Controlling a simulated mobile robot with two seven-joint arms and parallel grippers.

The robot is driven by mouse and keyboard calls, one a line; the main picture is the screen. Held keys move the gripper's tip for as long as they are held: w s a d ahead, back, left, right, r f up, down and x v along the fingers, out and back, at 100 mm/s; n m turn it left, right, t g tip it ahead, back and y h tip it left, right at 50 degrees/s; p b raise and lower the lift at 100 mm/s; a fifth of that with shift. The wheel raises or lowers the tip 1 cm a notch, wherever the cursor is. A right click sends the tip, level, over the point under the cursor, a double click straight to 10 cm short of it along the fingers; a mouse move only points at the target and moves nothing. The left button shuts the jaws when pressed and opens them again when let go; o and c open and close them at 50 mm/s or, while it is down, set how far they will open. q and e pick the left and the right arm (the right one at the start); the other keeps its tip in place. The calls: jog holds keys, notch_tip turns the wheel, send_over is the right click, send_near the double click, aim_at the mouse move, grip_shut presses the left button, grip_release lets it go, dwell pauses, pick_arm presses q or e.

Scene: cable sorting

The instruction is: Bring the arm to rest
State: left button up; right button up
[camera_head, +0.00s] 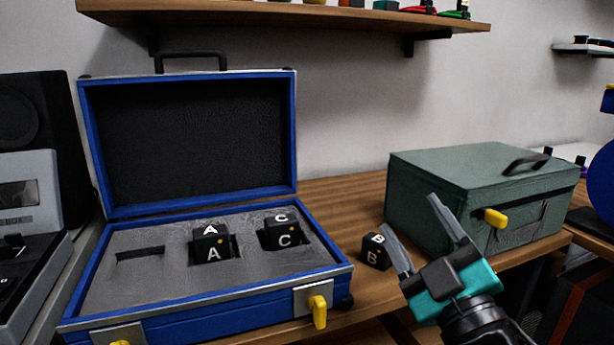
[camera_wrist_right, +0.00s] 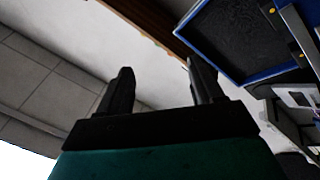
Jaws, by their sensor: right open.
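My right gripper (camera_head: 416,223) is open and empty, raised in front of the table's right part, with its two grey fingers spread apart and pointing up. Its fingers also show in the right wrist view (camera_wrist_right: 162,85), with nothing between them. In the head view it appears just right of the black block B (camera_head: 375,252), which sits on the table. Block A (camera_head: 211,244) and block C (camera_head: 281,234) sit in slots of the grey foam in the open blue case (camera_head: 215,311). The left slot (camera_head: 140,254) is empty. My left gripper is not in view.
A green box (camera_head: 440,200) with a yellow latch stands on the table behind my right gripper. A wooden shelf (camera_head: 290,14) hangs above. A grey device (camera_head: 30,210) and a dark speaker (camera_head: 30,130) stand at the left. Little bare table shows between case and box.

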jog(key=s+d+f+m+g+h, duration=0.3)
jog(key=d+f+m+g+h, duration=0.15)
jog(key=f, duration=0.65)
jog(key=s+d+f+m+g+h, duration=0.3)
jog(key=f+m+g, duration=0.15)
jog(key=f, duration=0.55)
jog(key=s+a+f+m+g+y, duration=0.1)
jog(key=s+f+g, duration=0.95)
jog(key=s, duration=0.55)
jog(key=w+a+f+t+y, duration=0.3)
jog(key=w+a+f+t, duration=0.25)
jog(key=w+t, duration=0.25)
pick_arm(q)
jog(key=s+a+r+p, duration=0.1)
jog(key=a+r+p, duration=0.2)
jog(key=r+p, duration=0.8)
jog(key=p, duration=0.5)
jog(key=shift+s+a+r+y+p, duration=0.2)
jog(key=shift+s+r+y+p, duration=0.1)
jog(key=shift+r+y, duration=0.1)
pick_arm(e)
notch_tip(320, 180, up, 12)
jog(key=d, duration=0.2)
jog(key=shift+s+d+r+h, duration=0.2)
jog(key=shift+s+d+h, duration=0.1)
jog(key=shift+s+h, duration=0.15)
